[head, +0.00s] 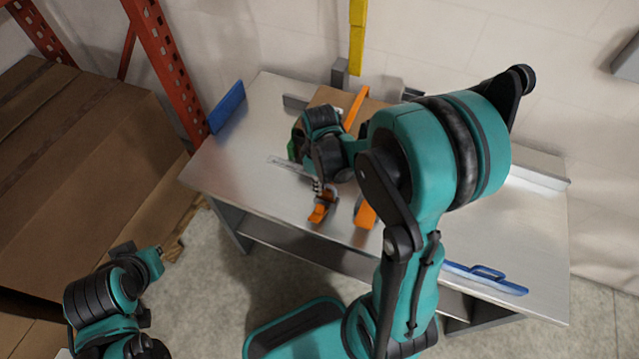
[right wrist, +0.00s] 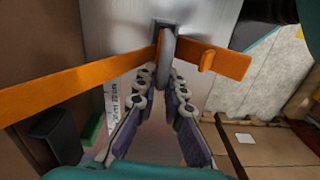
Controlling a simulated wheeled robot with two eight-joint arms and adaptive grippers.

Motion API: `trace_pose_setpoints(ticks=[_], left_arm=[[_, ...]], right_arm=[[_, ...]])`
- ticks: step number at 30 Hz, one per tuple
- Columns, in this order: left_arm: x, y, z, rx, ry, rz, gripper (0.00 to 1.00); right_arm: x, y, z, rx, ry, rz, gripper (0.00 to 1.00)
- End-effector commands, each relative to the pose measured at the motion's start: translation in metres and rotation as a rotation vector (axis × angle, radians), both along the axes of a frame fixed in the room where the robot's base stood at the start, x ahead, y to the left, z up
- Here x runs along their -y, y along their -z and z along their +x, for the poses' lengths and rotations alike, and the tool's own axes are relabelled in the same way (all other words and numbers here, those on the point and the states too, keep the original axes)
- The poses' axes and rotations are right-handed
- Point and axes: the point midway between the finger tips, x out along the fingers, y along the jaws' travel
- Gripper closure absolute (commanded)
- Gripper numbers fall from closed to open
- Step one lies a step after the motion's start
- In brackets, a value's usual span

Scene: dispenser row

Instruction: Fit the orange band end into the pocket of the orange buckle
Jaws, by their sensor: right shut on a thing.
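In the right wrist view, my right gripper (right wrist: 164,72) is shut on an upright grey piece at the orange band end (right wrist: 230,65). Orange strap shows on both sides of that piece, with a small raised block on the right length. In the head view, my right gripper (head: 317,187) holds the orange band end (head: 321,208) over the table's front part. Another orange piece (head: 365,214) lies just right of it, partly behind my arm. I cannot tell whether it is the buckle; no pocket shows. My left gripper (head: 140,258) is low at left, its jaws unclear.
A brown box (head: 330,96) with an orange strap (head: 356,106) stands on the metal table (head: 235,160). A white ruler (head: 287,166) and a green item (head: 292,151) lie near my right gripper. Blue handle (head: 490,273) at the front edge. Cardboard boxes (head: 80,170) stand left.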

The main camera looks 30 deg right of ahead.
Motion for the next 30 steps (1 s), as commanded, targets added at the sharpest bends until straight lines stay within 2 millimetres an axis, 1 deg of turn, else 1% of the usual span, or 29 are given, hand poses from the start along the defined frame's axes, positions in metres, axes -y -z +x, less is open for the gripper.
trace_pose_setpoints(ticks=[1, 2, 3, 12, 16, 20, 27, 30], left_arm=[[0.0, 0.0, 0.0, 0.0, 0.0, 0.0, 1.0], [0.0, 0.0, 0.0, 0.0, 0.0, 0.0, 1.0], [0.0, 0.0, 0.0, 0.0, 0.0, 0.0, 1.0], [0.0, 0.0, 0.0, 0.0, 0.0, 0.0, 1.0], [0.0, 0.0, 0.0, 0.0, 0.0, 0.0, 1.0], [0.0, 0.0, 0.0, 0.0, 0.0, 0.0, 1.0], [0.0, 0.0, 0.0, 0.0, 0.0, 0.0, 1.0], [0.0, 0.0, 0.0, 0.0, 0.0, 0.0, 1.0]], right_arm=[[0.0, 0.0, 0.0, 0.0, 0.0, 0.0, 0.85], [0.0, 0.0, 0.0, 0.0, 0.0, 0.0, 0.78], [0.0, 0.0, 0.0, 0.0, 0.0, 0.0, 0.67], [0.0, 0.0, 0.0, 0.0, 0.0, 0.0, 0.67], [0.0, -0.008, 0.0, 0.0, 0.0, 0.0, 0.67], [0.0, -0.029, 0.0, 0.0, 0.0, 0.0, 0.67], [0.001, -0.079, 0.0, 0.0, 0.0, 0.0, 0.67], [0.001, -0.096, 0.0, 0.0, 0.0, 0.0, 0.67]])
